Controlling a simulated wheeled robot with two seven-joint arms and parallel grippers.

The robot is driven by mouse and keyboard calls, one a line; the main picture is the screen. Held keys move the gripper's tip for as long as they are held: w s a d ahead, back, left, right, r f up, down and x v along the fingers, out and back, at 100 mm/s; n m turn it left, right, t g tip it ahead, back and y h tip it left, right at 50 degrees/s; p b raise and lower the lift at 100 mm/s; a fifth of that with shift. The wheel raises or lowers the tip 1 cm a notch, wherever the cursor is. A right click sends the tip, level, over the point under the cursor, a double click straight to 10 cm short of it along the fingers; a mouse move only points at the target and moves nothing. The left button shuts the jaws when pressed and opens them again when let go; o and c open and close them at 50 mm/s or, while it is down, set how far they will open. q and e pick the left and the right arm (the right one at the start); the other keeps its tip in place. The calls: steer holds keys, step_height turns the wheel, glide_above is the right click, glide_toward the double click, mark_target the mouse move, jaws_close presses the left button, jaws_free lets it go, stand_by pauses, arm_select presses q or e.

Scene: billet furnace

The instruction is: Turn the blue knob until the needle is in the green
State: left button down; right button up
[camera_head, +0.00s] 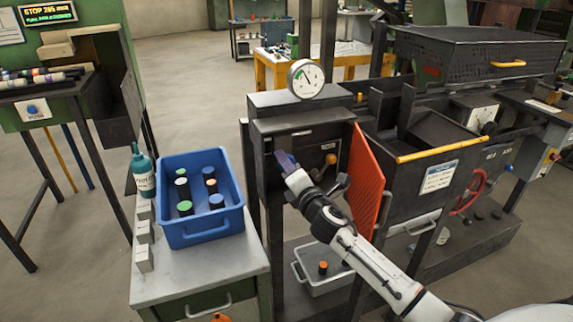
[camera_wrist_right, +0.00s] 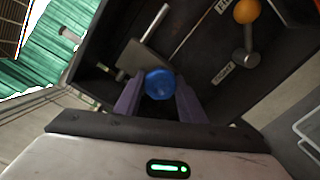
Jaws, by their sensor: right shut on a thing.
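The blue knob (camera_wrist_right: 159,84) shows in the right wrist view, between the two purple fingers of my right gripper (camera_wrist_right: 157,100). The fingers are shut on it from both sides. In the head view my right gripper (camera_head: 287,163) reaches the dark front panel of the furnace, and the knob is hidden behind the fingers. The round white gauge (camera_head: 306,78) stands on top of the furnace housing. Its dark needle points up and to the left; a small green band is hard to make out at this size. My left gripper is not in view.
An orange-knobbed lever (camera_head: 331,159) is right of my gripper, with an open orange-red door (camera_head: 367,185) beyond. A blue crate (camera_head: 202,232) of capped cylinders and a teal bottle (camera_head: 143,172) stand on the left bench. A grey bin (camera_head: 318,277) sits below.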

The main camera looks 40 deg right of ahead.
steer(key=o, duration=1)
steer(key=shift+o, duration=0.2)
steer(key=shift+s, duration=0.1)
steer(key=v, duration=1)
steer(key=shift+a, duration=0.1)
